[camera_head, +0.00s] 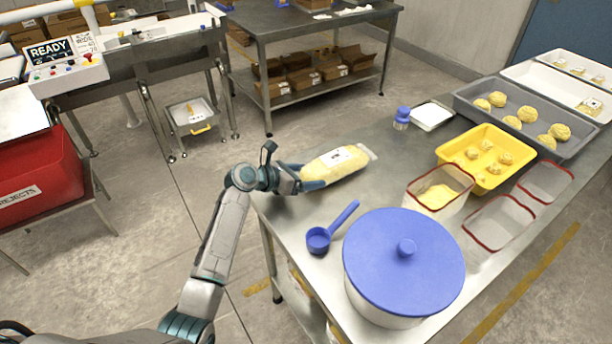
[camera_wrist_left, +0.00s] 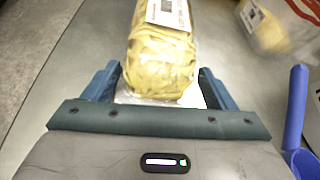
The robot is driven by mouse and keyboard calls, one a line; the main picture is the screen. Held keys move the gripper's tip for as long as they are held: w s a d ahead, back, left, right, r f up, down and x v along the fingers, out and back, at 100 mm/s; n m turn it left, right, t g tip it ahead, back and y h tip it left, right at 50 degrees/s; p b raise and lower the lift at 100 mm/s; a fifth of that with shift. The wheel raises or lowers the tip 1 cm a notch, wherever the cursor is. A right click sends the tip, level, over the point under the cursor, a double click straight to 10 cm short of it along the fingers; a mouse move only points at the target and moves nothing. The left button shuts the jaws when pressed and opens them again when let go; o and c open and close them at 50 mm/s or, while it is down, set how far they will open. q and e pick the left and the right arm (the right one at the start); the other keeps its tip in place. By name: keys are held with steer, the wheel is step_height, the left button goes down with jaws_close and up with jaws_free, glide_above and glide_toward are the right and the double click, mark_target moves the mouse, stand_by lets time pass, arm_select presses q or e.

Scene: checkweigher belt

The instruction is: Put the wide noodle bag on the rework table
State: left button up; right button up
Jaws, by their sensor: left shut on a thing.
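The noodle bag (camera_head: 337,163) is a long clear pack of yellow noodles with a white label. It is over the left end of the grey metal table (camera_head: 330,270); whether it rests on the top I cannot tell. My left gripper (camera_head: 312,184) is shut on the near end of the bag. In the left wrist view the bag (camera_wrist_left: 163,62) sits between the two blue fingers of the gripper (camera_wrist_left: 160,92), with its label facing up. Its far end is cut off there. My right gripper is not in view.
A blue scoop (camera_head: 330,232) and a blue-lidded tub (camera_head: 403,265) stand near the bag. Further right are a clear red-rimmed container (camera_head: 438,192), a yellow tray (camera_head: 486,158) and a grey tray (camera_head: 527,117). A blue-capped bottle (camera_head: 401,117) stands behind. A red rejects bin (camera_head: 38,175) is at left.

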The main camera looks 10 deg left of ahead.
arm_select(q)
steer(key=shift+f, duration=0.25)
steer(key=o, duration=1.3)
steer(key=shift+f, duration=0.1)
steer(key=shift+o, duration=0.2)
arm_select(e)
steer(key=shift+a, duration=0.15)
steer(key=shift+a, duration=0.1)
arm_select(q)
steer(key=shift+s+a, duration=0.25)
steer(key=shift+a, duration=0.05)
steer(key=b+v, duration=0.1)
steer(key=v, duration=0.8)
steer(key=shift+s+a+r, duration=0.2)
steer(key=shift+v, duration=0.85)
steer(key=shift+r, duration=0.15)
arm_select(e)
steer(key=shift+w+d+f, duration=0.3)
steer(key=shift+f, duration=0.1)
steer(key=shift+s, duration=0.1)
